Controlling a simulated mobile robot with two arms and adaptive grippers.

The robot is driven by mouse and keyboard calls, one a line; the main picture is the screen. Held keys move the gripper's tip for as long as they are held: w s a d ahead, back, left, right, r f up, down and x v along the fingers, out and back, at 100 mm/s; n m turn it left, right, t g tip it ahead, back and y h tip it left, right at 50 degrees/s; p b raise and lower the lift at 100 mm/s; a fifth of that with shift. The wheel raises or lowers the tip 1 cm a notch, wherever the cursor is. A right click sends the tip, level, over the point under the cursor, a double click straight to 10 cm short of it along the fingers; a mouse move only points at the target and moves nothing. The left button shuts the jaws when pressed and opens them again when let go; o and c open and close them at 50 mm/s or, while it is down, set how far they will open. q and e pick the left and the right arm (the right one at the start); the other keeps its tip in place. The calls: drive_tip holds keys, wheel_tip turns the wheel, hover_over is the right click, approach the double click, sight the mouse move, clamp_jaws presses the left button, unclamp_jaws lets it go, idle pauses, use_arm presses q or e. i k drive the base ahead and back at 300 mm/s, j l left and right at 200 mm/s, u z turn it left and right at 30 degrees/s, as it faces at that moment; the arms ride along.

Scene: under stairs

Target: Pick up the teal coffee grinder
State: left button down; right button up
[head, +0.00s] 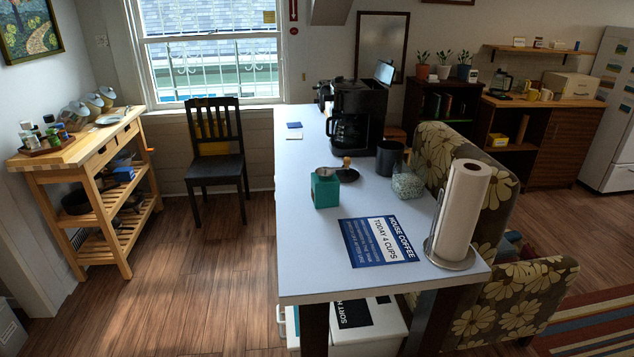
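The teal coffee grinder (325,191) is a small boxy block with a dark top, standing upright on the white-topped table (300,240) near its left edge. A dark piece with a wooden knob (347,164) lies just behind and to its right; I cannot tell whether it is part of the grinder. Neither of my grippers shows in the head view.
A blue sign (378,241) and a paper towel roll (459,210) are in front.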

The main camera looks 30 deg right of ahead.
sight(325, 189)
drive_tip(key=i+l+z, duration=0.5)
drive_tip(key=l+z, duration=0.2)
